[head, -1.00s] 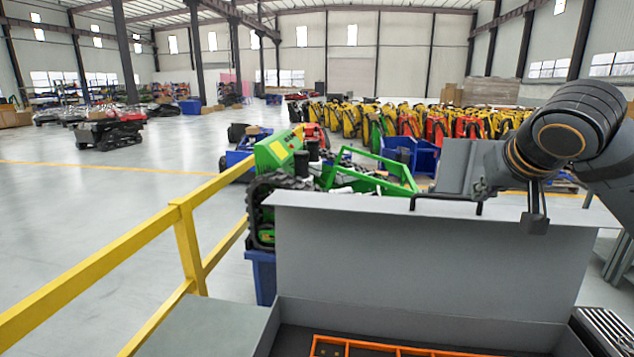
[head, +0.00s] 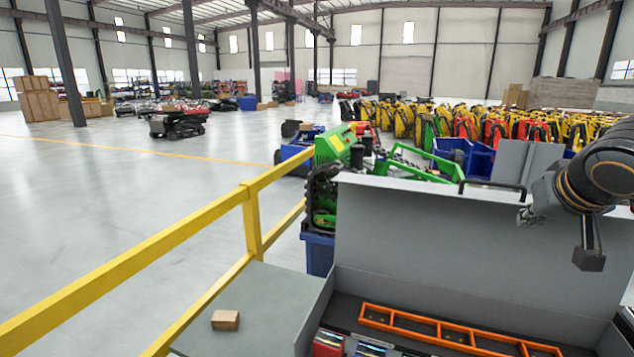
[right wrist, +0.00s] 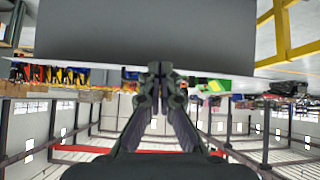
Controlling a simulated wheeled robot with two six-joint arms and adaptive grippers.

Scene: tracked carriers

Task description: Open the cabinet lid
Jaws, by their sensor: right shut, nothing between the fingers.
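The cabinet's grey lid (head: 470,240) stands raised, with the cabinet interior open in front of it. A black bar handle (head: 492,184) sits on the lid's top edge. My right gripper (head: 526,215) is shut and empty, in front of the lid's upper right part, just below the handle's right end. In the right wrist view the shut fingers (right wrist: 159,72) lie over the edge of the grey lid (right wrist: 160,35). I cannot tell whether they touch it. An orange divided frame (head: 450,335) lies in the cabinet. My left gripper is not in view.
A yellow railing (head: 250,222) runs along the left. A small brown block (head: 225,320) rests on a grey surface (head: 262,300) left of the cabinet. A green machine (head: 330,155) stands behind the lid. Open floor lies at the left.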

